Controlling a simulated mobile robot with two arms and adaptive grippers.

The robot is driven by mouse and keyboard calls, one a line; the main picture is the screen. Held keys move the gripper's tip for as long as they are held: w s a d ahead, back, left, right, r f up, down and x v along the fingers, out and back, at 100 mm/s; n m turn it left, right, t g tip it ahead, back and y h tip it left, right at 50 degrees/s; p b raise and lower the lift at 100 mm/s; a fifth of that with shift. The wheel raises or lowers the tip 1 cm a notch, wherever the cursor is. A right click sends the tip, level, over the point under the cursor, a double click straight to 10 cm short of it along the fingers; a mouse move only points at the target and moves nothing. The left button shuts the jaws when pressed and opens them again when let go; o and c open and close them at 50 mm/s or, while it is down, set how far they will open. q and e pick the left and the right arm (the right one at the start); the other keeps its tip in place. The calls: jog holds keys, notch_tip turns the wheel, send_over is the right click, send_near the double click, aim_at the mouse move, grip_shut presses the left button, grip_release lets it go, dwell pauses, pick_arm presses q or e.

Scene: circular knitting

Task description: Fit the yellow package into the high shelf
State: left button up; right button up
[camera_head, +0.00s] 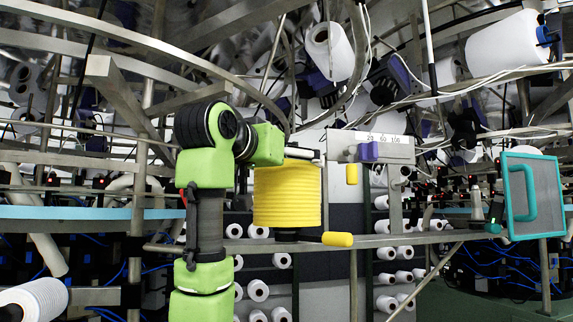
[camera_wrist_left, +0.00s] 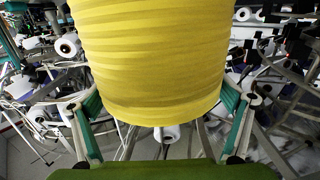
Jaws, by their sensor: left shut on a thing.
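The yellow package (camera_head: 287,196) is a large, ribbed yellow spool, upright in the middle of the head view. My left gripper (camera_head: 302,153) is at its top edge and shut on it; the fingers are mostly hidden there. In the left wrist view the yellow package (camera_wrist_left: 150,60) fills the upper middle, between the teal-edged fingers of the left gripper (camera_wrist_left: 163,100). A black piece (camera_head: 287,235) shows directly under the package; I cannot tell whether they touch. I cannot clearly tell which part is the high shelf. My right gripper is not in view.
A metal rail (camera_head: 400,238) runs behind and below the package, with a yellow-tipped peg (camera_head: 337,239). A teal-framed panel (camera_head: 531,195) is farther right. White spools (camera_head: 258,290) fill a rack behind.

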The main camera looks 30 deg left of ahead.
pick_arm(q)
jog(key=shift+f, duration=0.4)
dwell(0.3)
jog(key=o, duration=1.2)
jog(key=shift+s, duration=0.1)
jog(key=shift+s+d+r+b, duration=0.1)
jog(key=shift+s+d+b, duration=0.1)
jog(key=shift+s+b, duration=0.65)
jog(key=shift+s+d+b, duration=0.15)
jog(key=shift+s+b, duration=0.15)
jog(key=shift+s, duration=0.95)
jog(key=shift+s+d+r+b, duration=0.15)
jog(key=shift+s+b, duration=0.1)
jog(key=shift+s, duration=0.65)
jog(key=shift+s+d+f+b, duration=0.1)
jog(key=shift+s+b, duration=0.15)
jog(key=shift+s, duration=0.6)
